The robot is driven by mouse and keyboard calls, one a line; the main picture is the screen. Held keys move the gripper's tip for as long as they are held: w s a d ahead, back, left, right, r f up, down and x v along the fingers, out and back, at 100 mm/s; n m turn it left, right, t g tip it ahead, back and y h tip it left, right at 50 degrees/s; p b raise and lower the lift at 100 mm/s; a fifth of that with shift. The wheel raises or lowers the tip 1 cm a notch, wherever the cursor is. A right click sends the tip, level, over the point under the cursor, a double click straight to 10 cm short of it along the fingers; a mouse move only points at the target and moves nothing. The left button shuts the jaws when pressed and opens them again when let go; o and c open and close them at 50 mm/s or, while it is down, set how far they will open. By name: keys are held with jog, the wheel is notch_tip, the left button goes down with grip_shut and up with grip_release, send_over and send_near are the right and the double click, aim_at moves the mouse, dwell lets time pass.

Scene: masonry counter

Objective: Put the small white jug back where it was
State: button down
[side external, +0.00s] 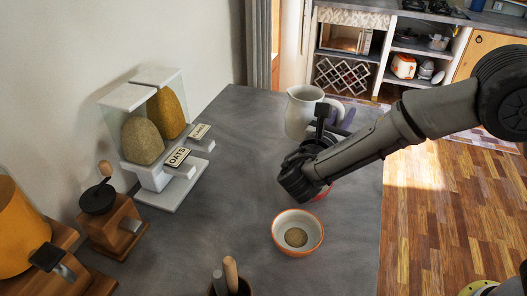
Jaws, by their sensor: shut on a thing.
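The small white jug (298,116) is upright near the far right part of the grey counter, its spout to the left and its handle to the right. My gripper (322,122) reaches to the right side of the jug and is shut on it near the handle. The fingers and the jug's lower right side are partly hidden by the gripper body. I cannot tell whether the jug's base touches the counter.
An orange-rimmed bowl (283,238) with grainy contents stands in front. A red thing (322,192) shows partly under my wrist. Left are an oats dispenser (133,180), a wooden grinder (112,228) and an orange container (18,232). The counter's middle (235,165) is clear.

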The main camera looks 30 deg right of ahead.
jog(key=w+a+f, duration=0.1)
jog(key=w+f, duration=0.2)
jog(key=w, duration=0.1)
jog(key=w+f, duration=0.3)
jog(key=w, duration=0.1)
jog(key=w+a+f, duration=0.1)
jog(key=w+f, duration=0.3)
jog(key=shift+w+a, duration=0.35)
jog(key=shift+w+a+f, duration=0.1)
jog(key=shift+w+f, duration=0.3)
jog(key=shift+f, duration=0.1)
jog(key=shift+w+f, duration=0.15)
jog(key=shift+f, duration=1.5)
jog(key=shift+f, duration=0.15)
jog(key=c, duration=0.8)
grip_release()
jog(key=shift+f, duration=0.1)
jog(key=shift+c, duration=0.2)
